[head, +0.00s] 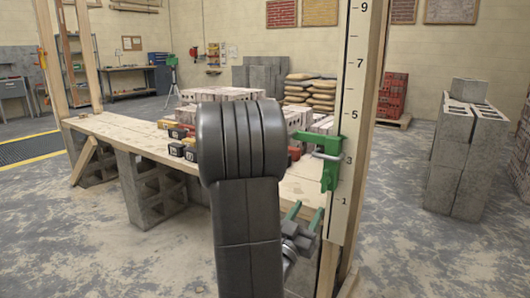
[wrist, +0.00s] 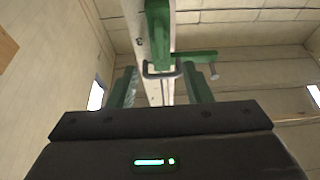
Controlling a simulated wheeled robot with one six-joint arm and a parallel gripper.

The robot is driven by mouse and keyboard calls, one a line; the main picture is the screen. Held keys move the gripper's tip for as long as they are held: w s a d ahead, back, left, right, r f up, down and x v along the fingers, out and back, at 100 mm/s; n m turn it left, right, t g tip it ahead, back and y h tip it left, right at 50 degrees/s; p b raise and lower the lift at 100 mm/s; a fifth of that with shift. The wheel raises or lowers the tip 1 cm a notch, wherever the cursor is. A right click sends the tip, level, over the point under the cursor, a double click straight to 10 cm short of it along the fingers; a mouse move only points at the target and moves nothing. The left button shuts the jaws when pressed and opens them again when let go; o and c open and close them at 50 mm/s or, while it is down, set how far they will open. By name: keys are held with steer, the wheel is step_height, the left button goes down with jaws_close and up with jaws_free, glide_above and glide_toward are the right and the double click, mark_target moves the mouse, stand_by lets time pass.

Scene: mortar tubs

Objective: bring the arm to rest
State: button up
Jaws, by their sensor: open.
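My gripper (head: 308,209) is below the green clamp (head: 331,172) in the head view, with its two green fingers pointing up, apart and empty. In the wrist view the fingers (wrist: 159,72) stand on either side of the picture's middle. The clamp (wrist: 197,57), with a grey metal loop handle, shows between and beyond them, against the pale post. A gap seems to lie between fingertips and clamp. My dark arm link hides part of the bench and the gripper's left side in the head view.
The marked upright post (head: 342,120) stands close right of my gripper. A plank bench (head: 120,134) on grey blocks runs behind my arm, bearing bricks and small red and yellow-black items. Stacked grey blocks (head: 455,160) stand at right. Floor between is clear.

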mark_target(323, 183)
steer(key=x, duration=1.1)
steer(key=shift+w+d+r+b, duration=0.15)
steer(key=shift+w+r+b, duration=0.05)
steer(key=shift+w+b, duration=0.15)
steer(key=m+g+h+p, duration=0.1)
steer(key=m, duration=0.2)
steer(key=m+g+h, duration=0.1)
steer(key=m, duration=0.3)
steer(key=shift+s+h+p, duration=0.1)
steer(key=shift+h+p, duration=0.2)
steer(key=shift+p, duration=0.05)
steer(key=m+g, duration=0.1)
steer(key=m, duration=0.1)
steer(key=m+g+h+p, duration=0.1)
steer(key=m+g, duration=0.1)
steer(key=m, duration=0.1)
steer(key=shift+f+m, duration=0.1)
steer(key=shift+m, duration=0.2)
steer(key=shift+s, duration=0.1)
